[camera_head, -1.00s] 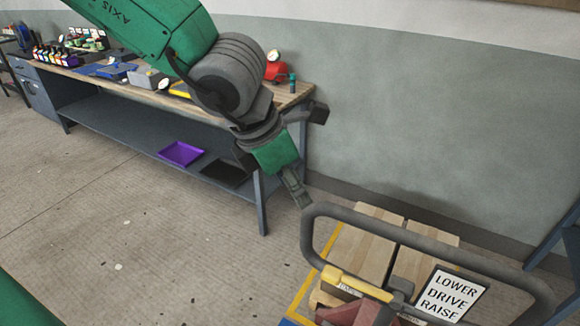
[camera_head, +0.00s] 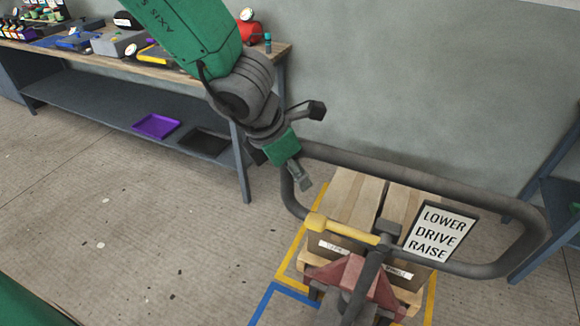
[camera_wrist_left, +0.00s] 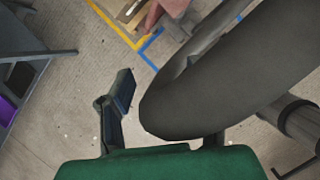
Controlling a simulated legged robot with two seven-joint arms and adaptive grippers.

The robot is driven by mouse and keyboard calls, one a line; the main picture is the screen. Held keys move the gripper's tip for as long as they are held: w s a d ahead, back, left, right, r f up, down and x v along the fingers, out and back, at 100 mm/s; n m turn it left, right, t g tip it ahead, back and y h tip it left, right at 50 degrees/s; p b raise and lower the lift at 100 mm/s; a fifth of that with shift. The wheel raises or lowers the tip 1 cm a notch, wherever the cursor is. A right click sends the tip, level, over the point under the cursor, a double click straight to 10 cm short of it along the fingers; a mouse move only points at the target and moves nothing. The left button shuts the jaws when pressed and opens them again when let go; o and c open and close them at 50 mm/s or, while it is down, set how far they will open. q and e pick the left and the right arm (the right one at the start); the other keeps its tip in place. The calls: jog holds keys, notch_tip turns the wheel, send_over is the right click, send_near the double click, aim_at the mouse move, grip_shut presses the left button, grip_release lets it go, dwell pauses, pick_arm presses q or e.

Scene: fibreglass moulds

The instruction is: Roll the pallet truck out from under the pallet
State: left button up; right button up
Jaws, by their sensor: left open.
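The pallet truck's grey loop handle (camera_head: 440,183) fills the lower right of the head view. It carries a yellow lever (camera_head: 340,229) and a sign (camera_head: 437,232) reading LOWER, DRIVE, RAISE. Its reddish body (camera_head: 352,280) stands at the near end of the wooden pallet (camera_head: 415,296). The forks are hidden. My left gripper (camera_head: 303,183) is open at the handle's left corner. In the left wrist view the dark handle bar (camera_wrist_left: 230,80) lies close in front, right of one visible finger (camera_wrist_left: 124,92); contact cannot be told. My right gripper is not in view.
Yellow floor tape (camera_head: 298,235) and blue floor tape (camera_head: 268,294) mark the floor around the pallet. A workbench (camera_head: 165,72) with a purple tray (camera_head: 157,126) on its lower shelf stands at left. Another blue-grey frame (camera_head: 545,205) stands at right. The floor at left is clear.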

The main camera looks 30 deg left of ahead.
pick_arm(q)
jog(key=shift+a, duration=0.25)
grip_shut()
jog(key=s+b, duration=0.1)
jog(key=s+f+b, duration=0.1)
jog(key=b, duration=0.1)
jog(key=shift+s+d+b, duration=0.15)
jog(key=shift+s+b, duration=0.1)
jog(key=shift+b, duration=0.05)
jog(key=s+f+t+b, duration=0.1)
jog(key=s+f+b, duration=0.1)
jog(key=s+b, duration=1.6)
jog(key=b, duration=0.6)
jog(key=shift+s, duration=0.3)
jog(key=shift+t, duration=0.3)
